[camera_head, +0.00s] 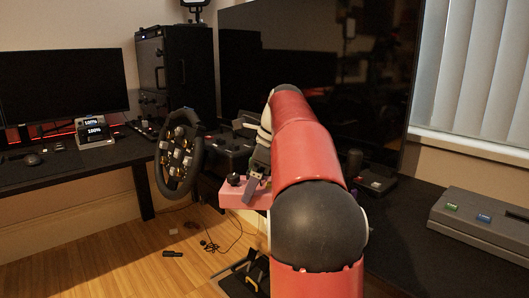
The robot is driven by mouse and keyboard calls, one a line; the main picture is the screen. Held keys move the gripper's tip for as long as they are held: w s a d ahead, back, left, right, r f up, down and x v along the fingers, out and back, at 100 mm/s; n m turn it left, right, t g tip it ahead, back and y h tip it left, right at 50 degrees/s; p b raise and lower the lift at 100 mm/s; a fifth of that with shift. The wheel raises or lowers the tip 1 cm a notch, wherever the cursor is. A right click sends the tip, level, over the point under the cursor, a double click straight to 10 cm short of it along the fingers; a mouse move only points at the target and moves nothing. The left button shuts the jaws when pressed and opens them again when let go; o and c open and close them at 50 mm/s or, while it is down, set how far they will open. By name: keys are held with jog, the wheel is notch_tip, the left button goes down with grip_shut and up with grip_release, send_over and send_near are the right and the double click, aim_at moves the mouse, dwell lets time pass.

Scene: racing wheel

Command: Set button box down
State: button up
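A pink box (232,196) with a black knob on top, which looks like the button box, is near the middle of the view, below and right of the racing wheel. My gripper (254,186) is at the right part of this box, with its grey finger over the box's top. It appears shut on the box, though my red arm hides part of the grip. The box looks roughly level, with floor showing below it and no support visible under it.
The racing wheel (179,154) stands close on the left. A black desk (400,240) runs along the right, with a large dark screen (330,70) behind it, a small dark box (376,181) and a grey case (485,222). Another desk (75,167) is at left. Cables lie on the floor.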

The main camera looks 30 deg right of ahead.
jog(key=a+f+n+g+h, duration=0.1)
jog(key=a+f+n, duration=0.5)
jog(key=f, duration=0.6)
jog(key=s+a+f+n+g+h, duration=0.1)
jog(key=a+f+n+g, duration=0.2)
jog(key=a+f+n, duration=0.3)
jog(key=a+f+n+g+h, duration=0.1)
jog(key=a+f+n+g, duration=0.2)
jog(key=a+f+n, duration=0.4)
notch_tip(320, 180, down, 12)
jog(key=n, duration=0.7)
jog(key=shift+s, duration=0.15)
